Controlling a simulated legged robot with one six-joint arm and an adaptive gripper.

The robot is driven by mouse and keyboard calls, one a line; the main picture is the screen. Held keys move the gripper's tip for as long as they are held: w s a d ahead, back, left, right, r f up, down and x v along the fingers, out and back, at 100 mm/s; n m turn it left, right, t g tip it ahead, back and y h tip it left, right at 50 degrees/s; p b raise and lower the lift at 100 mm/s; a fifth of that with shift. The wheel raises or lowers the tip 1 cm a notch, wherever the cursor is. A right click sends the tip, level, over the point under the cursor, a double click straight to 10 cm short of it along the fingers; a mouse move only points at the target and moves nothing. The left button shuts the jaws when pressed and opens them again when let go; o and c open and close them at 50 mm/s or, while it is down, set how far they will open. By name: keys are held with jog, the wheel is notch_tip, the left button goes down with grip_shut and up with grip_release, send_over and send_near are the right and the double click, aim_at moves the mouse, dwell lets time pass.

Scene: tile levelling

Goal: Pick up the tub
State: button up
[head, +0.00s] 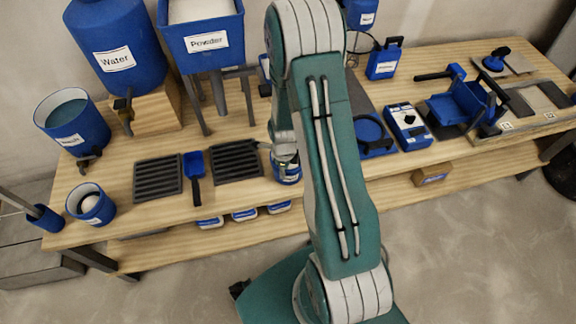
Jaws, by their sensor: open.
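A small round blue tub (287,173) with a pale label stands near the front edge of the wooden bench, right of the second black grate. My gripper (284,155) is directly above it and partly covers its top. The gripper is open. My own arm hides much of the gripper and the area behind it, so I cannot tell whether the fingers touch the tub or are around it.
Left of the tub are two black grates (158,178) and a blue scoop (194,170). The Water tank (115,45) and Powder hopper (205,45) stand behind. Several small containers (244,214) sit on the lower shelf.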

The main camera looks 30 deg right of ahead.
jog(key=shift+f, duration=1.95)
grip_shut()
